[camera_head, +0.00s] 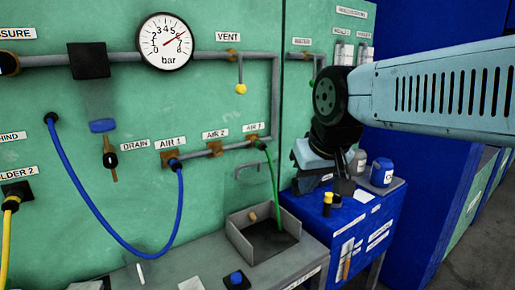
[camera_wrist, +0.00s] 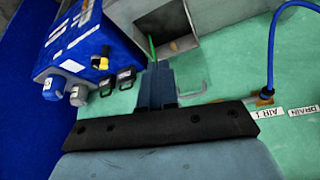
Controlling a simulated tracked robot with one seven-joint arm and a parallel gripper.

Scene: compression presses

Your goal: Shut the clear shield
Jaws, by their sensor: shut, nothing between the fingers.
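I cannot make out a clear shield for certain in either view. A thin grey handle (camera_head: 262,168) stands out from the green panel under the AIR labels, and I cannot tell whether it belongs to a clear sheet. It also shows in the wrist view (camera_wrist: 192,94), just right of my fingers. My gripper (camera_wrist: 158,66) is shut and empty, its fingers close together. In the head view my gripper (camera_head: 343,186) hangs above the blue cabinet, right of the handle and apart from it.
A grey open tray (camera_head: 236,247) sits on the bench below the handle. A blue cabinet (camera_head: 325,228) with bottles on top stands at right. A green hose (camera_head: 272,180) runs down beside the handle, and a blue hose (camera_head: 85,205) loops at left. A gauge (camera_head: 164,42) is above.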

